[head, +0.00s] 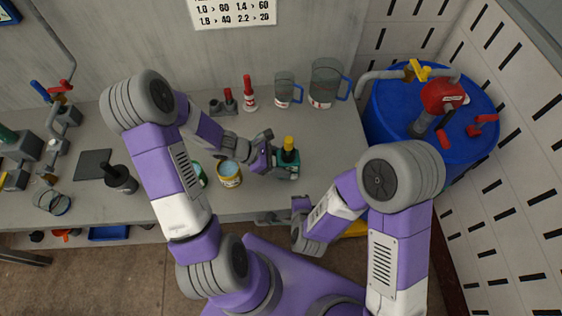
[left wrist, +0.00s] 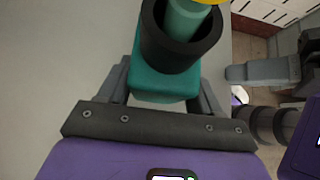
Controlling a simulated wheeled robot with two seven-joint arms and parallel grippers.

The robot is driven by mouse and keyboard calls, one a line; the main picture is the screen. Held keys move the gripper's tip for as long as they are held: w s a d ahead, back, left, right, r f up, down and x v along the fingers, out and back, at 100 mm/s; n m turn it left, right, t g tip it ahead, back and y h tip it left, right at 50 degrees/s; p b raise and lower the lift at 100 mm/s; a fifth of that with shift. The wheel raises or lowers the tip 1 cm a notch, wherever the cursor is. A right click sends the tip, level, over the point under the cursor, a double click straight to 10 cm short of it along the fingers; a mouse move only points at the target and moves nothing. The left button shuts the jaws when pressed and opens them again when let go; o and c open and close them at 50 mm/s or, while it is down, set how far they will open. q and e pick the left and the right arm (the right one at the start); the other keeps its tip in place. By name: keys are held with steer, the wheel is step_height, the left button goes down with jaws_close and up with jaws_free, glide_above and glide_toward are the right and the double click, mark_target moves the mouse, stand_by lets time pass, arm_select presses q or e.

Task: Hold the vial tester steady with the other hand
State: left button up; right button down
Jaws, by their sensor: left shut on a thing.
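The vial tester (head: 289,157) is a small teal block with a dark round collar, standing on the grey bench. A vial with a yellow cap (head: 289,142) stands upright in the collar. My left gripper (head: 282,163) is shut on the tester's teal body. In the left wrist view the teal block (left wrist: 160,82) sits between the two grey fingers, and its black collar (left wrist: 180,42) surrounds the teal-green vial. My right gripper (head: 272,217) is low by the bench's front edge, apart from the tester. Its jaw opening is unclear.
A yellow tin (head: 229,174) stands left of the tester. Behind are a red-handled tool (head: 249,92) and two clear jugs (head: 325,84) with blue handles. A blue drum (head: 388,118) with a red pump is at right. The bench right of the tester is clear.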

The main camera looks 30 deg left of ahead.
arm_select(q)
steer(key=o, duration=1)
steer(key=shift+a, duration=0.1)
steer(key=v, duration=1.2)
